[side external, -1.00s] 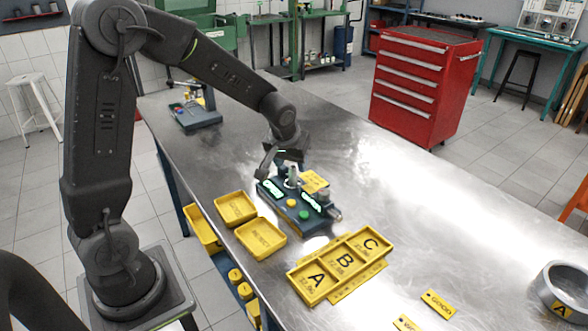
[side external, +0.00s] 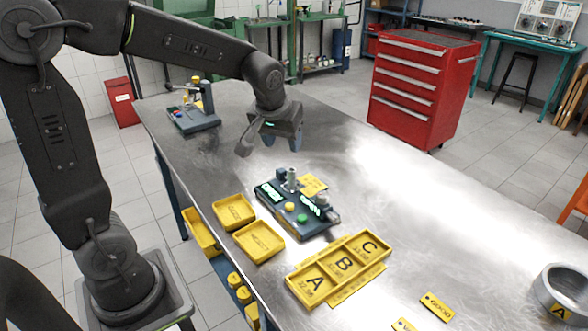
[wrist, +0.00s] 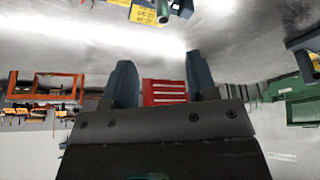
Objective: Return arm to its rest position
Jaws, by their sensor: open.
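My gripper (side external: 270,146) hangs above the steel table in the side external view, up and to the left of the dark blue measuring device (side external: 297,208). Its two fingers are apart in the wrist view (wrist: 161,84), with nothing between them but the distant background. My arm reaches over the table from the left. The device has lit green displays, a yellow and a green button, and a small metal cylinder (side external: 292,178) standing on it. The gripper is clear of the device.
Two yellow trays (side external: 259,256) and a yellow A/B/C tray (side external: 316,297) lie on the table (side external: 425,225). Another blue device (side external: 193,122) stands at the far left end. A metal ring (side external: 544,297) is at right. A red tool cabinet (side external: 408,108) stands behind the table.

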